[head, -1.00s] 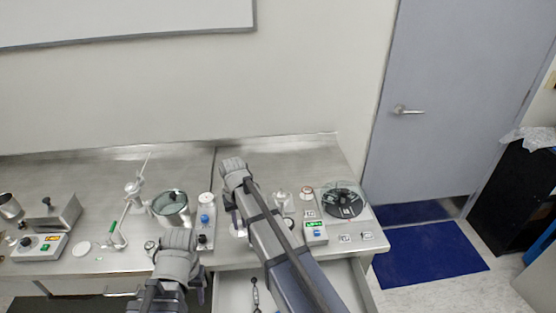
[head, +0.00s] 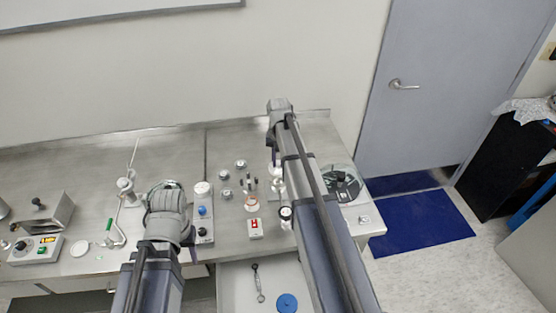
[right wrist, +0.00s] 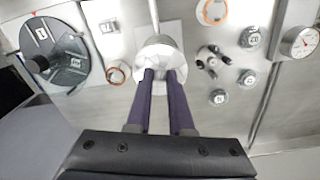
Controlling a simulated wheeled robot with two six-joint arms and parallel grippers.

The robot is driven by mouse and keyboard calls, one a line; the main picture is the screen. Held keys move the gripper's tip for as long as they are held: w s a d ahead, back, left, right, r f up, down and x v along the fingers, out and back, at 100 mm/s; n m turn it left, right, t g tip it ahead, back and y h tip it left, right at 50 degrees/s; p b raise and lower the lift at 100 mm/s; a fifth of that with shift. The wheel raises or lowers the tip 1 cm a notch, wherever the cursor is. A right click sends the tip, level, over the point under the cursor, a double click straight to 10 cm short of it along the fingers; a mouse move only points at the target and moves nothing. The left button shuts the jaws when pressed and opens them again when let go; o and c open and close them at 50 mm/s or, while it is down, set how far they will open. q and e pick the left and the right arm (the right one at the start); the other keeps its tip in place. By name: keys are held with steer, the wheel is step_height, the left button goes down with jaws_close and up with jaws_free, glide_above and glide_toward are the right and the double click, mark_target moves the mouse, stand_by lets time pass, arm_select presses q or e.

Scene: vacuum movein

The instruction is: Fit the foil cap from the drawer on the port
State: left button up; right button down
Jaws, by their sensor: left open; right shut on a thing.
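My right gripper (right wrist: 158,72) is shut on a pale, round, silvery-white piece (right wrist: 157,52), which looks like the foil cap. It is over a light square plate (right wrist: 170,32) on the bench. In the head view the right gripper (head: 276,168) is over the bench's right part, and the pale piece shows just below it (head: 278,184). I cannot tell whether it touches the port, which is not clearly made out. The drawer (head: 235,295) is open below the bench.
A black rotor disc (right wrist: 62,52) lies beside the right gripper. Several small knobbed pieces (right wrist: 251,37), a gauge (right wrist: 299,42) and a copper ring (right wrist: 118,73) are around it. The drawer holds a blue disc (head: 287,303) and a wrench-like tool (head: 258,283).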

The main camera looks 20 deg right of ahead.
steer(key=shift+f+b, duration=2.9)
steer(key=shift+f, duration=0.15)
steer(key=shift+f+b, duration=0.55)
steer(key=c, duration=0.7)
jaws_free()
steer(key=shift+r, duration=0.15)
step_height(320, 180, up, 8)
steer(key=p, duration=0.8)
steer(key=shift+f, duration=0.2)
